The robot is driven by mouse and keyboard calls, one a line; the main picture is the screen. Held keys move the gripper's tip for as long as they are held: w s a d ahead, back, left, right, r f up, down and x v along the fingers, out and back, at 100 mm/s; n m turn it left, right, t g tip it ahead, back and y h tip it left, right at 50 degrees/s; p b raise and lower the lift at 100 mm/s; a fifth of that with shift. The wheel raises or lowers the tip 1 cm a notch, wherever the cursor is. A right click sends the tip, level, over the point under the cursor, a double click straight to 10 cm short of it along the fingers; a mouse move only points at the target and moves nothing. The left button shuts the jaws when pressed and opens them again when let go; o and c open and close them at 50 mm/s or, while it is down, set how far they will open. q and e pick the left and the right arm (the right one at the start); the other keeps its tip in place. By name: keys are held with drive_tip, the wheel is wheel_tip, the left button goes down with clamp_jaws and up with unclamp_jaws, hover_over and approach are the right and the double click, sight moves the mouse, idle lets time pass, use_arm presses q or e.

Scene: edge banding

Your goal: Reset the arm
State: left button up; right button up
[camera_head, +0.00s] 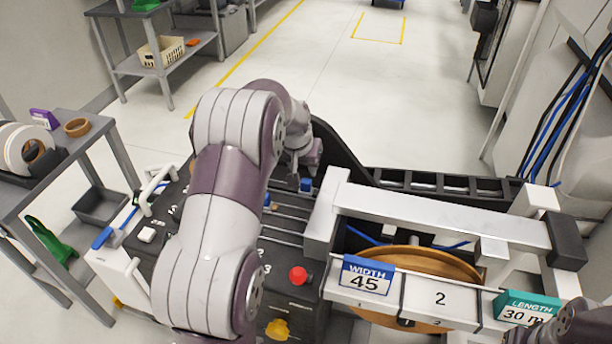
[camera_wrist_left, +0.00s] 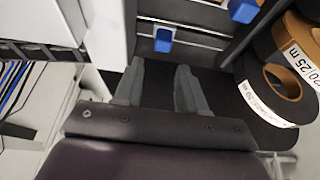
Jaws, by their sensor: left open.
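My left arm comes up from the bottom of the head view and reaches over the dark machine panel. Its gripper (camera_head: 308,160) is at the far end, partly hidden by the wrist. In the left wrist view my left gripper (camera_wrist_left: 160,88) has its two grey fingers apart with nothing between them. The fingers point toward slotted rails with a blue clip (camera_wrist_left: 164,40) just beyond the tips. Part of my right arm shows at the bottom right corner of the head view; its gripper is out of the picture.
A brown edge-band roll (camera_head: 440,264) sits in the machine behind the WIDTH 45 sign (camera_head: 367,277). A red button (camera_head: 298,275) and a yellow knob (camera_head: 278,328) stand on the panel. Banding rolls (camera_wrist_left: 270,98) lie close right of the fingers. Open floor (camera_head: 370,110) lies beyond.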

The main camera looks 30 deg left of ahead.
use_arm(q)
drive_tip(key=shift+v, duration=1.6)
drive_tip(key=s+d+m+g+p, duration=0.1)
drive_tip(key=s+d+p, duration=0.1)
drive_tip(key=s+d, duration=0.6)
drive_tip(key=s+d+r+m+g+h+p, duration=0.1)
drive_tip(key=s+d, duration=0.6)
drive_tip(key=s, duration=0.7)
drive_tip(key=g+p, duration=0.1)
drive_tip(key=p, duration=0.1)
drive_tip(key=shift+s+d+r+m+p, duration=0.2)
drive_tip(key=shift+d+m+p, duration=0.1)
drive_tip(key=shift+d+m, duration=0.1)
drive_tip(key=shift+s, duration=0.1)
drive_tip(key=shift+a, duration=0.15)
